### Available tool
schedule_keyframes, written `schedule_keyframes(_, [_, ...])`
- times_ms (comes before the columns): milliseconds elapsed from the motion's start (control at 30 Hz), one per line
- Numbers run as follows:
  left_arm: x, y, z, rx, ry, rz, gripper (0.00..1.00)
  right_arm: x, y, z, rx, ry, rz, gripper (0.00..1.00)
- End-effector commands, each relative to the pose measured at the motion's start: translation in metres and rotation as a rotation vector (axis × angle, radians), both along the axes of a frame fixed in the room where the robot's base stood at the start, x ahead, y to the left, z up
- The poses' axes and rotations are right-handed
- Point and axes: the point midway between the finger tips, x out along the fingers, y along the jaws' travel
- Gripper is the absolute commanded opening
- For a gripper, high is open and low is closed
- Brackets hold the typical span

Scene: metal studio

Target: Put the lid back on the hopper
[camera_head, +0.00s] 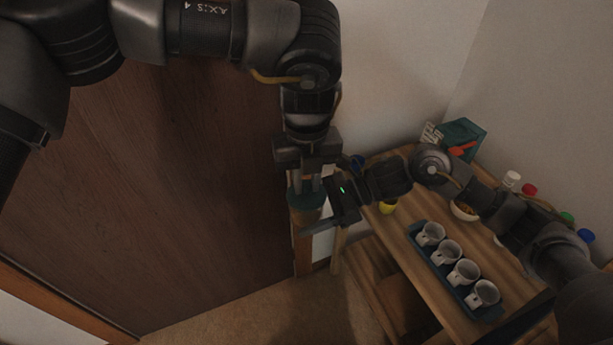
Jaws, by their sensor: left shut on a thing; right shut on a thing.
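My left gripper (306,184) comes down from above and is shut on a dark teal lid (303,201). My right gripper (318,222) reaches in from the right and is shut on a brownish hopper (303,216) directly below the lid. The hopper is held in the air left of the table and looks roughly upright. The lid lies over the hopper's top; I cannot tell whether they touch. The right gripper's fingers and body hide part of the hopper.
The wooden table (408,278) at the right holds a blue tray (436,262) with several mugs, a bowl (464,211), a yellow item (388,208), a teal box (462,136) and bottles (512,180). A brown wooden door panel (180,220) stands at left.

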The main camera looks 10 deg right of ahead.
Motion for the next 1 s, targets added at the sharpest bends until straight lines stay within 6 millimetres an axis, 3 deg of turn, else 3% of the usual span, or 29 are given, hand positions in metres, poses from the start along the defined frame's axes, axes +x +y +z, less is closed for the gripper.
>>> schedule_keyframes(167, [0.000,0.000,-0.004,0.000,0.001,0.000,0.00,0.000,0.000,0.001,0.001,-0.001,0.000,0.23])
schedule_keyframes(200, [0.000,0.000,-0.004,0.000,0.001,0.000,0.24,0.000,0.000,0.001,0.001,-0.001,0.000,0.23])
schedule_keyframes(367, [0.000,0.000,-0.003,0.000,0.000,0.000,0.45,0.000,0.000,0.001,0.002,-0.001,-0.001,0.23])
schedule_keyframes(733, [0.000,0.000,0.002,0.000,-0.002,0.000,0.45,0.000,0.000,0.001,0.001,-0.001,0.000,0.23])
schedule_keyframes(1000, [0.001,-0.001,0.050,-0.002,-0.004,0.002,0.45,0.000,0.000,0.001,0.001,-0.001,0.000,0.23])
